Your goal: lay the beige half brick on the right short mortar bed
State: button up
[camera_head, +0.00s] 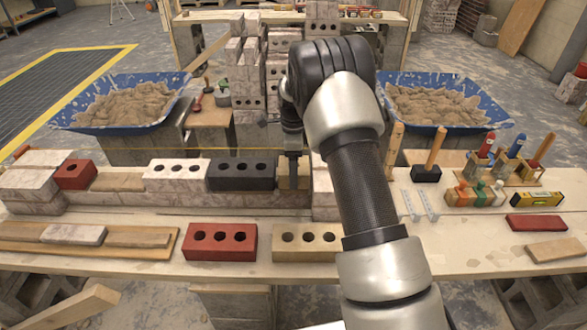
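A black-headed mallet (427,173) and a yellow level (537,199) are at right. Mortar tubs (90,121) (437,121) stand behind.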

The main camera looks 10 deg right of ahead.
jog(key=shift+f, duration=0.25)
dwell(0.3)
jog(key=o, duration=1.8)
jog(key=shift+o, duration=0.2)
jog(key=shift+f, duration=0.15)
